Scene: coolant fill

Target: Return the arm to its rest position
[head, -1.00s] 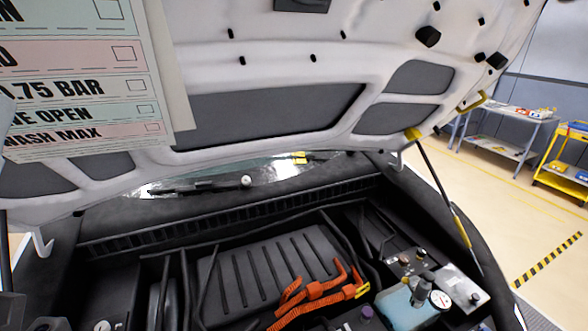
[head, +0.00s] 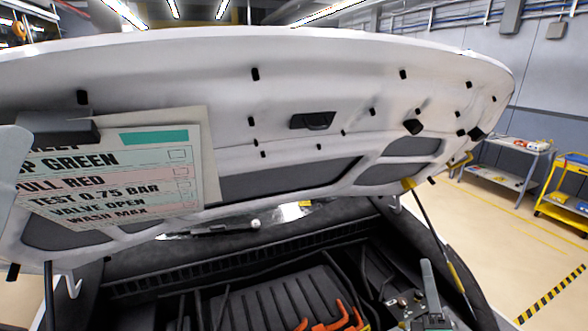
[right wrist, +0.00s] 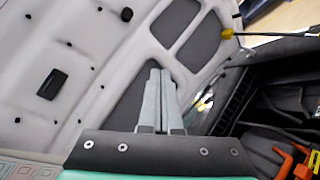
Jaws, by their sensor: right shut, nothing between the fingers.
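My right gripper (head: 427,264) shows at the lower right of the head view, its grey fingers pointing up above the engine bay. In the right wrist view its two fingers (right wrist: 160,72) lie together, shut and empty. They point toward the underside of the raised hood and appear apart from it.
The raised white hood (head: 320,75) spans the head view. A printed card (head: 112,172) hangs at its left. A hood strut (head: 436,232) stands at the right. Orange cables (head: 345,318) lie in the bay. A yellow cart (head: 560,190) and a workbench (head: 520,150) stand beyond, with open floor before them.

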